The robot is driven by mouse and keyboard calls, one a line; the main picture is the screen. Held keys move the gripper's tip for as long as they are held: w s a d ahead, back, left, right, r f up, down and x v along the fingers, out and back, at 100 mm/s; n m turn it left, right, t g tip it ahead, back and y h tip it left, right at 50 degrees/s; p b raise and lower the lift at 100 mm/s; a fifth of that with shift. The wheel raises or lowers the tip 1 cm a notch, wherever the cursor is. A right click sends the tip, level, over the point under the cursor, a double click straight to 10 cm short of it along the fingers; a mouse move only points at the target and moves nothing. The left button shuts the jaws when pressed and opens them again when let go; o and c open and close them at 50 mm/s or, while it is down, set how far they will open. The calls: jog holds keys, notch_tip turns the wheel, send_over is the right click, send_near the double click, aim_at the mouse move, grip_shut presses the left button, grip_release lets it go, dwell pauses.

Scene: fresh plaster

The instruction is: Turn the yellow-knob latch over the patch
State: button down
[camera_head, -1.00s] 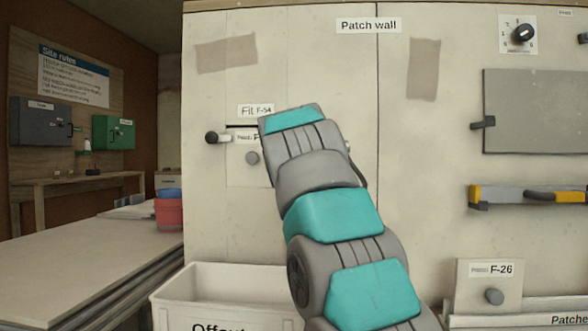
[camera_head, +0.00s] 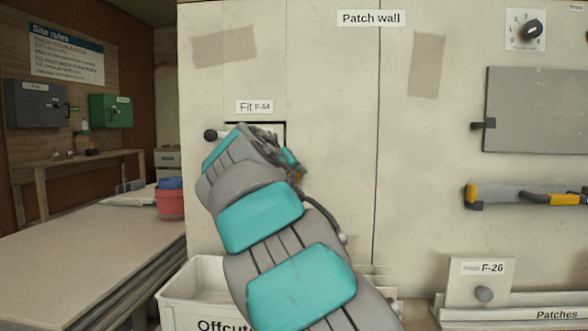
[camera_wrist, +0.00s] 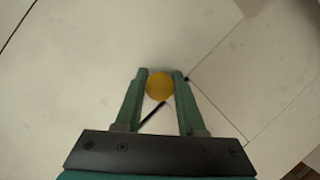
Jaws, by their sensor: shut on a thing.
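The yellow knob (camera_wrist: 160,86) is round and sits between the two green fingertips of my gripper (camera_wrist: 160,80) in the wrist view; the gripper is shut on it. In the head view my arm covers most of the gripper and the patch below the "Fit F-54" label (camera_head: 254,107). A small yellow bit (camera_head: 298,176) beside my wrist may be the knob. A dark-knobbed latch (camera_head: 210,134) shows at the opening's left. The yellow-knob latch's bar angle cannot be told.
A white offcuts bin (camera_head: 190,295) stands below on the left, near my arm. Patch F-26 (camera_head: 470,293) stands on the rack at right. A grey panel (camera_head: 535,110) and a yellow-ended level (camera_head: 525,195) are on the wall at right. A table (camera_head: 80,250) is at left.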

jog(key=shift+n, duration=0.5)
jog(key=c, duration=0.5)
grip_release()
jog(key=v, duration=0.7)
jog(key=shift+s+a, duration=0.3)
jog(key=shift+s, duration=0.05)
